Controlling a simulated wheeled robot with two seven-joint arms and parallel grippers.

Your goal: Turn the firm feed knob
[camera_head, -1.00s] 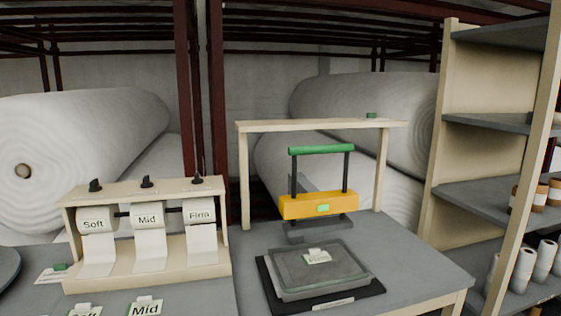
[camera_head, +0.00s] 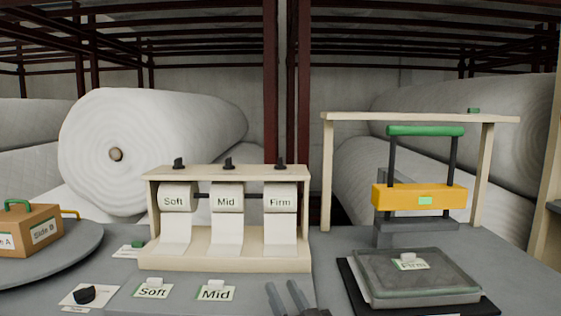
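The firm feed knob (camera_head: 280,163) is a small black knob on top of the cream dispenser frame (camera_head: 160,263), above the roll marked Firm (camera_head: 280,198). Similar black knobs stand above the Soft roll (camera_head: 177,197) and the Mid roll (camera_head: 228,197). A white strip hangs from each roll. My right gripper (camera_head: 284,288) shows at the bottom edge, in front of the dispenser and well below the knob. Its two dark fingers stand apart with nothing between them. My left gripper is out of view.
Soft (camera_head: 153,291) and Mid (camera_head: 216,293) cards lie at the front. A clear-lidded tray (camera_head: 420,290) with a Firm card sits right, before a yellow press (camera_head: 420,196) under a wooden frame (camera_head: 327,180). A round grey turntable (camera_head: 75,250) with a brown box (camera_head: 38,228) stands left.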

